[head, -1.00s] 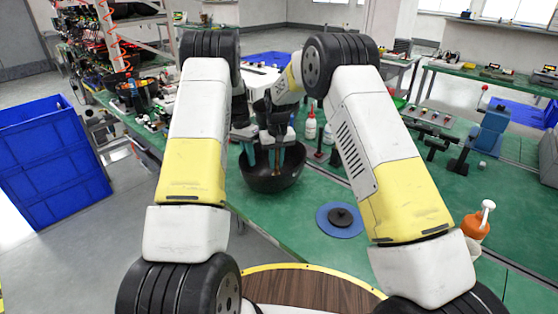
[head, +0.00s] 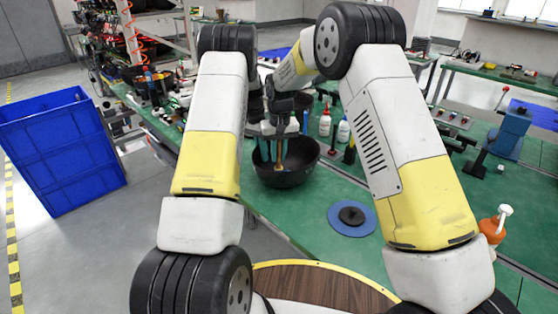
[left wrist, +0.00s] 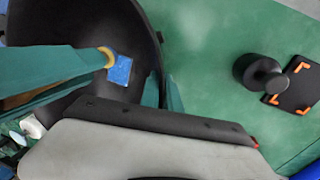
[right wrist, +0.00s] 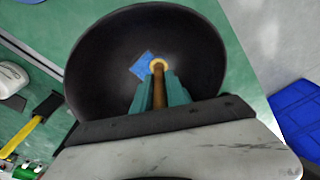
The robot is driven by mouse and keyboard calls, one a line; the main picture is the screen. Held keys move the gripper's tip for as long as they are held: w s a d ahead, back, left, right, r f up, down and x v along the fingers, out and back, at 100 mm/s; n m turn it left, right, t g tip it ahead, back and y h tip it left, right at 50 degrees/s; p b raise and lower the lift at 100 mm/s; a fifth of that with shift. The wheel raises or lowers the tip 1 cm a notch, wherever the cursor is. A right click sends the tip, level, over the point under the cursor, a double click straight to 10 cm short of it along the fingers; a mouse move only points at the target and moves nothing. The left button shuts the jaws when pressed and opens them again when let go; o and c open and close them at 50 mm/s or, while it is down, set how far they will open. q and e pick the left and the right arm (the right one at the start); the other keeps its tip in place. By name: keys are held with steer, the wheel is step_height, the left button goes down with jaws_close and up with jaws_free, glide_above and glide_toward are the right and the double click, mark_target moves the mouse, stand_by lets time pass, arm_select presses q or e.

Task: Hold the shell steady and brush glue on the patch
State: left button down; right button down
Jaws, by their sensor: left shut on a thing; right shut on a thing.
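The shell (head: 304,160) is a black bowl on the green table, hollow side up. A small blue patch (left wrist: 121,70) lies on its inner wall and also shows in the right wrist view (right wrist: 141,66). My left gripper (left wrist: 162,92) is shut on the shell's rim, with teal fingers either side of the wall. My right gripper (right wrist: 158,92) is shut on the brush (right wrist: 158,84), a brown stick with a pale round tip. The tip is over the shell's inside, right beside the patch; I cannot tell whether it touches. Most of the brush handle is hidden.
A blue disc (head: 336,222) with a black knob lies to the right of the shell. White bottles (head: 325,124) stand behind it. An orange bottle (head: 492,228) stands at the right. A blue crate (head: 62,150) is on the floor at left.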

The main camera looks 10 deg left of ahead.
steer(key=shift+r, duration=1.9)
arm_select(q)
steer(key=c, duration=1.5)
jaws_free()
steer(key=shift+r, duration=0.1)
